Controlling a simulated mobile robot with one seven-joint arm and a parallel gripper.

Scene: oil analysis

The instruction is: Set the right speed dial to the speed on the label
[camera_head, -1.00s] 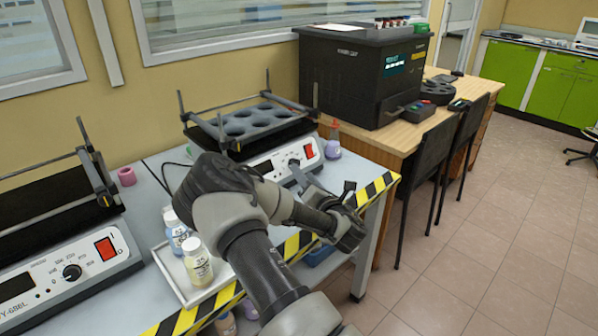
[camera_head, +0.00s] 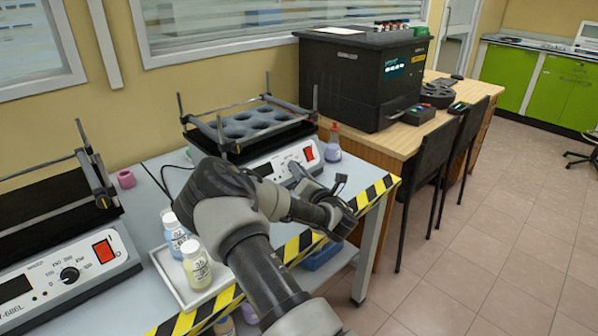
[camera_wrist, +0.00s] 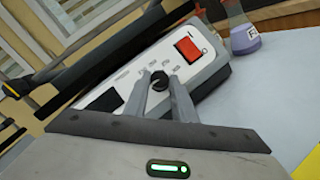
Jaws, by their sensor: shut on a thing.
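The right shaker (camera_head: 281,160) stands at the back of the grey bench, with a white front panel and a red switch (camera_wrist: 187,50). Its black speed dial (camera_wrist: 158,82) shows between my fingertips in the wrist view. My gripper (camera_wrist: 157,78) is shut on this dial, one finger on each side. In the head view my gripper (camera_head: 297,172) is at the panel and covers the dial. The dial's scale marks are too small to read. A yellowish bottle (camera_head: 196,266) and a bluish bottle (camera_head: 173,236) have white labels, whose writing I cannot read clearly.
The bottles stand in a white tray (camera_head: 171,284) at the bench's front. A left shaker (camera_head: 65,275) with its own dial is at the far left. A flask with purple liquid (camera_wrist: 245,42) stands beside the right shaker. Yellow-black tape (camera_head: 367,194) marks the bench edge.

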